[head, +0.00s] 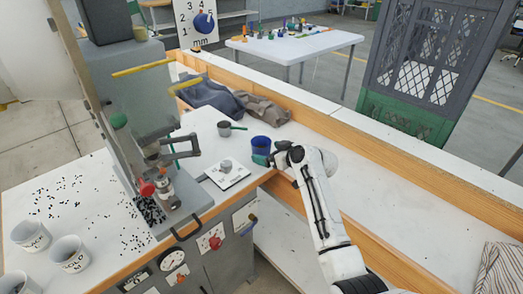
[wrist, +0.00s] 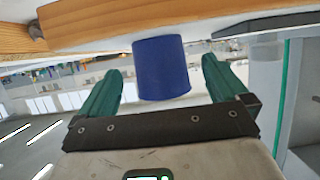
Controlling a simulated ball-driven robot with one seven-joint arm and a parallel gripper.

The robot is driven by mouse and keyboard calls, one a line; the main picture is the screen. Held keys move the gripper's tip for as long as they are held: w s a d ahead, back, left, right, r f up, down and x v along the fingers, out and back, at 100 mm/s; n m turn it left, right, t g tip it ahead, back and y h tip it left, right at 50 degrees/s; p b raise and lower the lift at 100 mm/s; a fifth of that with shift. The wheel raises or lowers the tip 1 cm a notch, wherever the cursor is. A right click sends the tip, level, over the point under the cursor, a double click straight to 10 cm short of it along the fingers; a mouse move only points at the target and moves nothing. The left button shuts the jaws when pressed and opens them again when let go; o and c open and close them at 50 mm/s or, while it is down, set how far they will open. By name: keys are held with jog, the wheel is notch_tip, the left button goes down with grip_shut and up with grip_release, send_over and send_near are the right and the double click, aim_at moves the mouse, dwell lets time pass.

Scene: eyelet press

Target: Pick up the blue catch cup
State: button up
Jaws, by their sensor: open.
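The blue catch cup (head: 261,144) stands on the white bench top near its inner wooden edge in the head view. In the wrist view the blue cup (wrist: 161,68) lies between the two green fingers, with a gap on each side. My gripper (head: 264,160) is at the near side of the cup in the head view, with its green finger low beside it. In the wrist view my gripper (wrist: 162,66) is open, and neither finger visibly touches the cup. The far finger is largely hidden in the head view.
A small grey pan (head: 224,129) with a green handle and a white plate (head: 227,174) bearing a small metal part stand left of the cup. The press (head: 150,180) is further left. Dark cloths (head: 215,97) lie behind. The right bench is mostly clear.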

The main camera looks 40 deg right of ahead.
jog(key=shift+x, duration=2.35)
jog(key=shift+r, duration=0.1)
jog(key=shift+c, duration=0.5)
jog(key=c, duration=0.9)
jog(key=shift+r, duration=0.1)
jog(key=shift+c, duration=0.2)
